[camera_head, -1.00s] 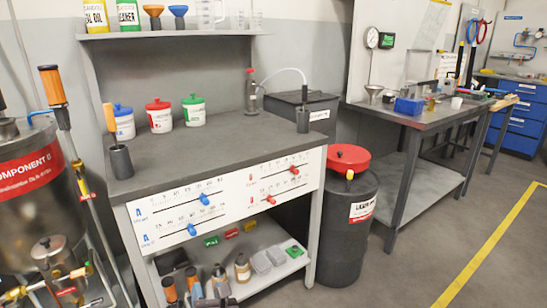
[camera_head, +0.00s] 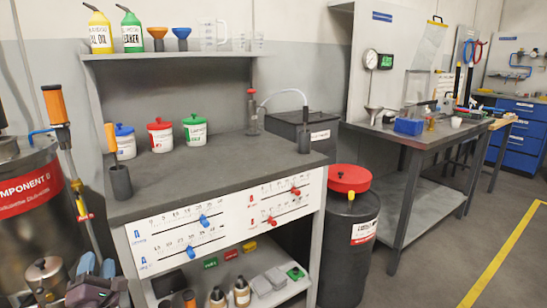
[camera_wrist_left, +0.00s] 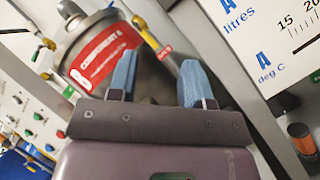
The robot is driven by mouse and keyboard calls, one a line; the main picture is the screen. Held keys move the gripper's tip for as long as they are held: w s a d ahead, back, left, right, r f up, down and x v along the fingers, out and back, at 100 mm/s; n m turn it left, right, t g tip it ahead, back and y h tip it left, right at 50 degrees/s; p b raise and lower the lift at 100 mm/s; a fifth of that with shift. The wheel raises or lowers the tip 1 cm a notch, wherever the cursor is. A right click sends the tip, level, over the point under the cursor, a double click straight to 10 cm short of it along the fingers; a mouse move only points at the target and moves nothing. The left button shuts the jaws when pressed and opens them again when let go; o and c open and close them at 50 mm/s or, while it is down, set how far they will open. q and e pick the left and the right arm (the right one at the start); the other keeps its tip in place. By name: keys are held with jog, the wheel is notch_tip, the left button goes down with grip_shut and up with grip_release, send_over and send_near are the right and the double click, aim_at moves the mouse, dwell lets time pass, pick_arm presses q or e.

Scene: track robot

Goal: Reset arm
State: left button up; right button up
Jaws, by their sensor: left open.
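My left gripper (camera_head: 97,267) is at the bottom left of the head view, in front of the workbench's left end, with its blue fingers pointing up. In the left wrist view its two blue fingers (camera_wrist_left: 159,78) stand apart with nothing between them. Beyond them shows the drum with a red Component label (camera_wrist_left: 100,55). This drum also stands at the left edge of the head view (camera_head: 30,200). My right gripper is in neither view.
The workbench (camera_head: 215,165) carries white jars with coloured lids and has a slider panel (camera_head: 225,222) in front. Bottles stand on its lower shelf (camera_head: 262,298). A dark bin with a red lid (camera_head: 349,179) stands to its right. Open floor (camera_head: 440,260) lies at the right.

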pick_arm(q)
jog(key=s+d+f+m+g+h, duration=0.3)
jog(key=s+f+m+h, duration=0.15)
jog(key=s+m, duration=0.6)
jog(key=s+d+f+m+g+h, duration=0.35)
jog(key=s+f+m, duration=0.25)
jog(key=s+m, duration=0.5)
jog(key=s+d+f+m+g+h, duration=0.35)
jog(key=s+f+m, duration=0.25)
jog(key=s+m, duration=0.5)
jog(key=s+m+g+y, duration=0.2)
jog(key=s+m+g, duration=0.15)
jog(key=s, duration=0.95)
jog(key=shift+w+d+n+t+y, duration=0.75)
jog(key=shift+d+n+t, duration=0.3)
jog(key=shift+d+n, duration=1.3)
notch_tip(320, 180, up, 11)
jog(key=a+n+p, duration=0.1)
jog(key=n+p, duration=0.1)
jog(key=p, duration=1.3)
jog(key=shift+s+a+f+t+y, duration=0.2)
jog(key=shift+s+a+t+y, duration=0.1)
jog(key=shift+t, duration=0.1)
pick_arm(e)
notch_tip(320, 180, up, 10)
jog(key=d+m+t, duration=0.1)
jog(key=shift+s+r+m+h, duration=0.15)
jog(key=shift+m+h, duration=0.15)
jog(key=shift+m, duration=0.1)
